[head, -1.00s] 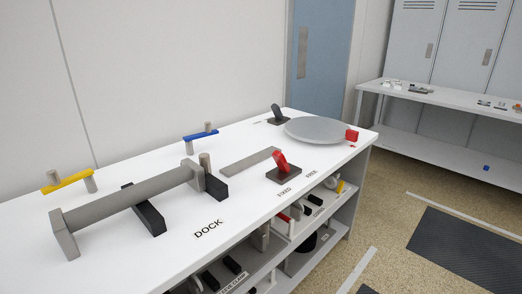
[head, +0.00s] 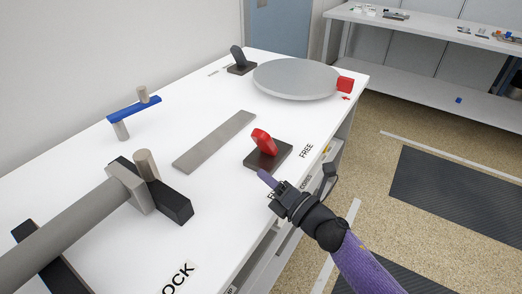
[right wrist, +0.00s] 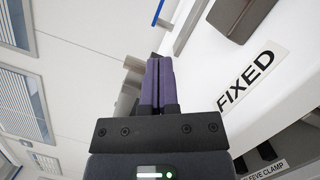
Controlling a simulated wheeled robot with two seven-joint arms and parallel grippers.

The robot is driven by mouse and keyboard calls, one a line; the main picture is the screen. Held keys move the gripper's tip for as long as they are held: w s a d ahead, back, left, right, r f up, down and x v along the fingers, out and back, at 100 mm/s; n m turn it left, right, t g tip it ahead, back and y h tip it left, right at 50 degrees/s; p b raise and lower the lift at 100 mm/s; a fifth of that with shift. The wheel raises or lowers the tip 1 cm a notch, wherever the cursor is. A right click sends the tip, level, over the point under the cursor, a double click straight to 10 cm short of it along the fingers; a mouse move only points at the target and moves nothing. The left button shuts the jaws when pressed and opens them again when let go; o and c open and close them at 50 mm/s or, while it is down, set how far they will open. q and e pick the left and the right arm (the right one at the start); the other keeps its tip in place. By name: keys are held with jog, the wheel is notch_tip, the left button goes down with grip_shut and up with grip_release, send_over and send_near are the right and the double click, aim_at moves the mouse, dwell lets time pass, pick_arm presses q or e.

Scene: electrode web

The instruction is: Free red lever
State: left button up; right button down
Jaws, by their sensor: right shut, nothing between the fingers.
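The red lever (head: 263,142) stands on a dark square base (head: 281,155) near the front edge of the white table. It leans toward the back left. The label FREE (head: 306,150) is to the right of the base. The label FIXED (right wrist: 245,77) shows in the right wrist view, and my gripper mostly hides it in the head view. My right gripper (head: 264,176) is shut and empty, just in front of the lever base and apart from the lever. Its purple fingers (right wrist: 158,80) are together in the right wrist view. My left gripper is out of view.
A grey disc (head: 296,78) with a red block (head: 345,85) at its rim lies at the back right. A flat grey bar (head: 215,140), a blue bar (head: 134,109) and a grey roller (head: 70,231) on dark supports lie to the left.

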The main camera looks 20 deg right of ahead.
aim_at(264, 148)
jog(key=x, duration=0.4)
jog(key=shift+f+b, duration=0.1)
jog(key=shift+b, duration=0.25)
jog(key=shift+w+d+r, duration=0.7)
jog(key=shift+d+r, duration=0.05)
jog(key=shift+d, duration=0.2)
jog(key=shift+w+d+r, duration=0.35)
jog(key=shift+d, duration=0.1)
pick_arm(q)
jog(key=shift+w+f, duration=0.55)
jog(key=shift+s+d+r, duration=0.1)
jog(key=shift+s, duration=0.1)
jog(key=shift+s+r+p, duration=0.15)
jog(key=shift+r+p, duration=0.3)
jog(key=shift+p, duration=0.05)
pick_arm(e)
jog(key=shift+w+d+r+m, duration=0.1)
jog(key=shift+d+r+m, duration=0.05)
jog(key=shift+r+m, duration=0.2)
